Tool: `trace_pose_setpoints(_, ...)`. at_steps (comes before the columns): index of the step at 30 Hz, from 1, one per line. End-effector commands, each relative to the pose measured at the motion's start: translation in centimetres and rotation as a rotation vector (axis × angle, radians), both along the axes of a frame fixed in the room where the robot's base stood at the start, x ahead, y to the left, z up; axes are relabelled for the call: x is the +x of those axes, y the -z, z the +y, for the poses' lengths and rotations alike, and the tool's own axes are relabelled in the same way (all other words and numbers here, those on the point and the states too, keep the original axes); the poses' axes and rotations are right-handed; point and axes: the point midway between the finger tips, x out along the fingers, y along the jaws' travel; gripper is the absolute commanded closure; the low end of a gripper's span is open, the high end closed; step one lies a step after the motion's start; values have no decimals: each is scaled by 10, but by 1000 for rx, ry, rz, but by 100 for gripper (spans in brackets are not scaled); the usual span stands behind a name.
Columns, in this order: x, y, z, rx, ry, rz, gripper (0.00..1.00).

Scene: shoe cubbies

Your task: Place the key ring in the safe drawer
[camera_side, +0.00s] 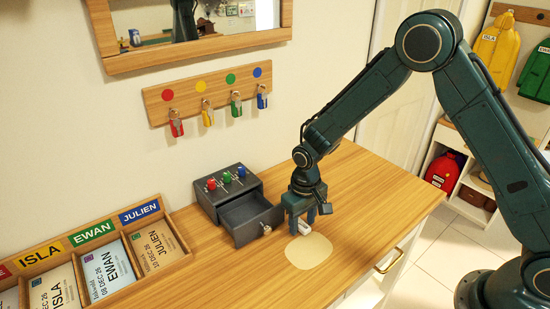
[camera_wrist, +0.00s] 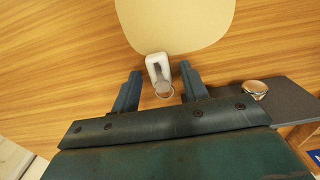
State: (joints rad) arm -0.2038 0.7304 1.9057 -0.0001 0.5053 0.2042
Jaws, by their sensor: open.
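The key ring, a white fob with a metal ring, lies near the edge of a cream round mat; it shows in the side view (camera_side: 304,228) and in the wrist view (camera_wrist: 156,66). My gripper (camera_side: 306,215) is open above it, and in the wrist view the two fingers (camera_wrist: 161,76) stand on either side of the key ring with gaps. The dark grey safe (camera_side: 210,192) stands left of my gripper. Its drawer (camera_side: 247,225) is pulled out, with a round knob on the front; the drawer's knob (camera_wrist: 254,90) shows at the right in the wrist view.
The cream mat (camera_side: 310,253) lies on the wooden counter (camera_side: 340,195). Red, blue and green knobbed keys (camera_side: 226,178) sit on top of the safe. A wooden name tray (camera_side: 170,215) stands at the left. Hooks with coloured keys (camera_side: 208,96) hang on the wall.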

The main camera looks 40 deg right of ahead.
Motion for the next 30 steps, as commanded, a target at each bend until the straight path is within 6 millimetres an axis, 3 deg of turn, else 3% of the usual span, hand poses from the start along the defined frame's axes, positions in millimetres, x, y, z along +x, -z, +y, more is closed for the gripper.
trace_pose_setpoints(10, 1, -23, 0, 1, 0, -3, 56)
trace_pose_setpoints(24, 1, -95, 0, 1, 0, -3, 56)
trace_pose_setpoints(30, 0, -116, 0, 0, 0, -2, 56)
